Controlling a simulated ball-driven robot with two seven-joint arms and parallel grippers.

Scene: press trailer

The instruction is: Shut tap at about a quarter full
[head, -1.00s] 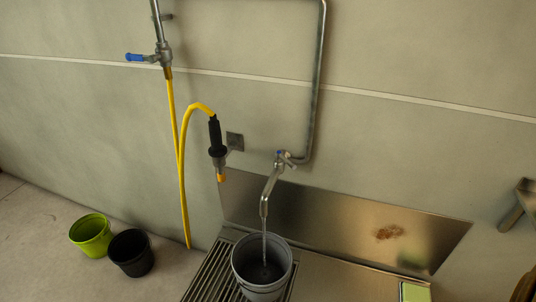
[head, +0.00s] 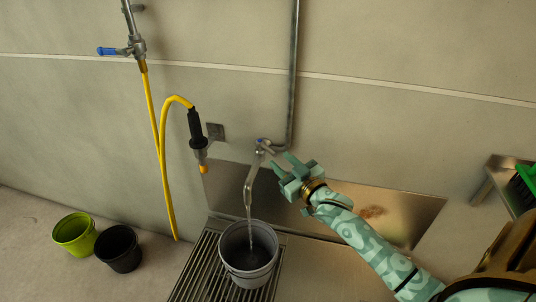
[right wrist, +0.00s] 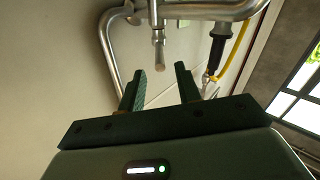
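The metal tap (head: 251,180) is mounted on the wall, with a small blue-marked handle (head: 264,141) at its top. A thin stream of water runs from its spout into a grey bucket (head: 247,279) standing on the drain grate. The bucket's inside looks dark with some water low down; the exact level is hard to tell. My right gripper (head: 283,165) is just right of and below the tap handle, apart from it. In the right wrist view its two fingers (right wrist: 162,85) are spread and empty, with tap metalwork (right wrist: 158,38) beyond them. My left gripper is not in view.
A yellow hose (head: 164,150) with a black spray nozzle (head: 195,124) hangs left of the tap. A lime pot (head: 74,236) and a black pot (head: 119,252) stand on the floor at left. A steel shelf (head: 489,178) is at right.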

